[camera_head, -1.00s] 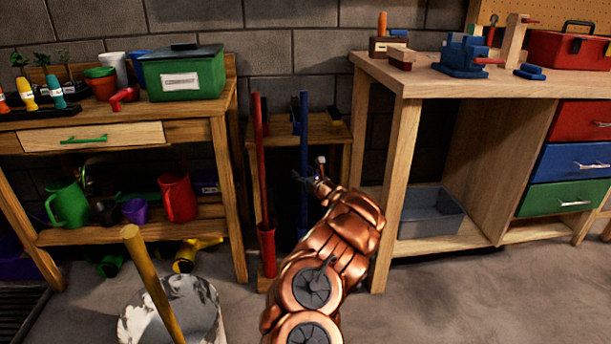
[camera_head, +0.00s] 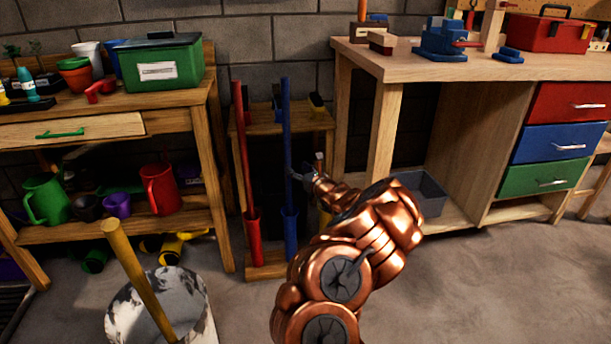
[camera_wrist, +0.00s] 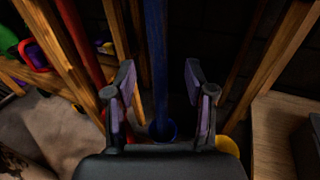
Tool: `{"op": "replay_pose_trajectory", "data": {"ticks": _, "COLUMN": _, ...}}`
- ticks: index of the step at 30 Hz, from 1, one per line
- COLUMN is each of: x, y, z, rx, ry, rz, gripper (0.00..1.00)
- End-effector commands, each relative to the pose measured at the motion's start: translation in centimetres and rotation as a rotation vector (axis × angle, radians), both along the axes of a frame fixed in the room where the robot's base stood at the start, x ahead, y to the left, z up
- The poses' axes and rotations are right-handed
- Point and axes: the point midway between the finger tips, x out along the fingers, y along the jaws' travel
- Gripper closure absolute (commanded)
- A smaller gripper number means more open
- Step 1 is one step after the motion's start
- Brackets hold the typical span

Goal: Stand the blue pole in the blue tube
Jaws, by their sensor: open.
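The blue pole (camera_head: 286,130) stands upright on the small wooden rack, with its lower end inside the blue tube (camera_head: 290,235). In the wrist view the pole (camera_wrist: 156,50) runs down into the round mouth of the blue tube (camera_wrist: 163,130). My gripper (camera_head: 300,174) is at the pole's middle height, just right of it in the head view. In the wrist view my gripper (camera_wrist: 159,78) is open, one finger on each side of the pole with gaps. The pole's bottom end is hidden in the tube.
A red pole (camera_head: 243,150) in a red tube (camera_head: 254,238) stands close on the left. The wooden rack's posts (camera_head: 322,160) and a yellow tube (camera_wrist: 228,146) are on the right. A mottled bucket (camera_head: 190,300) with a yellow pole (camera_head: 138,275) stands in front left.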

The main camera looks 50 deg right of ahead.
Motion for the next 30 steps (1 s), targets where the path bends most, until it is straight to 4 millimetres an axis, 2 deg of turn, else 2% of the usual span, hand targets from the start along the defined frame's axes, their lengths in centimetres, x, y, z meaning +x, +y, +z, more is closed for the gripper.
{"op": "replay_pose_trajectory", "data": {"ticks": 6, "x": -2.2, "y": 0.5, "z": 0.1, "rx": 0.002, "ry": 0.000, "rz": -0.002, "gripper": 0.46}}
{"op": "replay_pose_trajectory", "data": {"ticks": 13, "x": -3.5, "y": 1.0, "z": 0.1, "rx": 0.003, "ry": 0.000, "rz": 0.001, "gripper": 0.46}}
{"op": "replay_pose_trajectory", "data": {"ticks": 30, "x": -4.0, "y": 1.2, "z": 0.3, "rx": 0.000, "ry": -0.001, "rz": 0.002, "gripper": 0.46}}
